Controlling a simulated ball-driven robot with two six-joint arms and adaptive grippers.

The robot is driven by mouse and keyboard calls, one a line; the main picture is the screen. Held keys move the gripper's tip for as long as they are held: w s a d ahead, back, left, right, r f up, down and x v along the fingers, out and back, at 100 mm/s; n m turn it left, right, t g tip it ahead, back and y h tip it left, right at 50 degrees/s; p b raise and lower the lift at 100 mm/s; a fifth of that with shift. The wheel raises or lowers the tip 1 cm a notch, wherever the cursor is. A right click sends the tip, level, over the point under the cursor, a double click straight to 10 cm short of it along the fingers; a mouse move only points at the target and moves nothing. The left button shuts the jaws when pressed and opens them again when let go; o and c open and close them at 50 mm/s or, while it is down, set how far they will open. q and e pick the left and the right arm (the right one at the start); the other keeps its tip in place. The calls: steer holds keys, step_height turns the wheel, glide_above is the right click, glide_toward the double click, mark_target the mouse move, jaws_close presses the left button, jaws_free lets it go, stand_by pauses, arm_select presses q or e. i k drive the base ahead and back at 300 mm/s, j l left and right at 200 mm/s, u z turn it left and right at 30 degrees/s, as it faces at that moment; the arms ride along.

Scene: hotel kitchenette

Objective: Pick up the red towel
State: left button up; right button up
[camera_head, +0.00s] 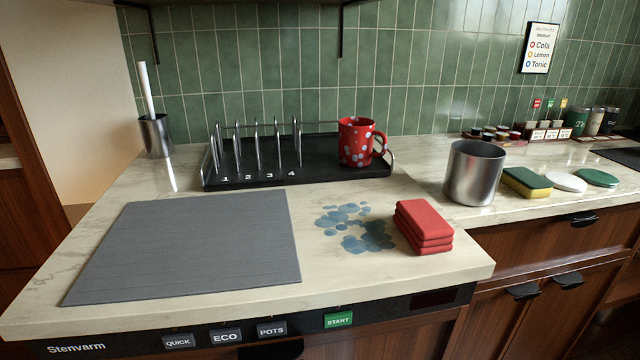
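The red towel (423,226) is a folded stack of several layers. It lies on the pale stone counter (350,282), near the front right corner of the nearer section. It sits just right of a patch of blue-grey spots (357,228) on the counter. Nothing touches the towel from above, and its top and front faces are in plain view. Neither of my grippers shows in the head view.
A grey mat (190,245) covers the counter's left. A black rack tray (330,174) behind holds a red spotted mug (356,142). A metal canister (474,172), a sponge (527,182) and round pads stand right. A brush holder (156,136) stands back left.

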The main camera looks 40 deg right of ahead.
mark_target(423, 227)
steer(key=z, duration=1.7)
